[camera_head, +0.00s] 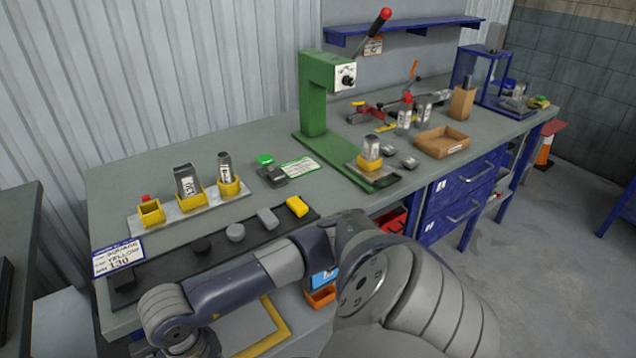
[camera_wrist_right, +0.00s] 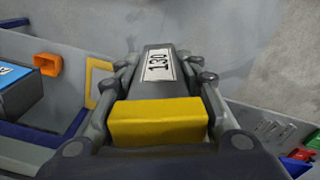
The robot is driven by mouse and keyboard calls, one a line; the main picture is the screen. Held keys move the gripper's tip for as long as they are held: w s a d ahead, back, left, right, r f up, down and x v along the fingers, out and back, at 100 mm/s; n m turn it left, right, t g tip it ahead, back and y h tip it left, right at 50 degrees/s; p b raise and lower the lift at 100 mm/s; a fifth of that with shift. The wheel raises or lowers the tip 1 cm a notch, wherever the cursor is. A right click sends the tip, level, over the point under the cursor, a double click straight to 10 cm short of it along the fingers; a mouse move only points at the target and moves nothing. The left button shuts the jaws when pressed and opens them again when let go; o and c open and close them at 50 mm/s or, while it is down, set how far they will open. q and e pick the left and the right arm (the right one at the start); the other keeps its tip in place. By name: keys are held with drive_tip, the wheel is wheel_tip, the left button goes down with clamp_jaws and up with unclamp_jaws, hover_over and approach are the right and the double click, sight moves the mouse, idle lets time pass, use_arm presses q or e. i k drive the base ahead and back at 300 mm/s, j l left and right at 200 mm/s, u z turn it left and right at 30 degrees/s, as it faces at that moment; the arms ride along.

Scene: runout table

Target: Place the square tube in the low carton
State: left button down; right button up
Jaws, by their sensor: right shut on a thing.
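In the right wrist view a dark grey square tube (camera_wrist_right: 158,85) with a white "130" label and a yellow cap (camera_wrist_right: 158,121) on its near end sits between the fingers of my right gripper (camera_wrist_right: 163,75), which is shut on it. The tube's far end points away from the camera, above the floor. The low carton (camera_head: 456,149), an open shallow brown box, sits on the bench right of the green press in the head view and looks empty. Neither gripper shows in the head view, and the left gripper is in neither view.
A fixture (camera_head: 200,204) at the bench's left has yellow sockets, two holding tubes and one empty. The green press (camera_head: 313,95) has a capped tube under it.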

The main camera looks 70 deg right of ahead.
sight(447, 144)
drive_tip(key=k+l+z, duration=0.25)
drive_tip(key=l, duration=0.7)
drive_tip(key=k+l+z, duration=0.25)
drive_tip(key=l, duration=0.7)
drive_tip(key=l+z, duration=0.3)
drive_tip(key=l, duration=0.7)
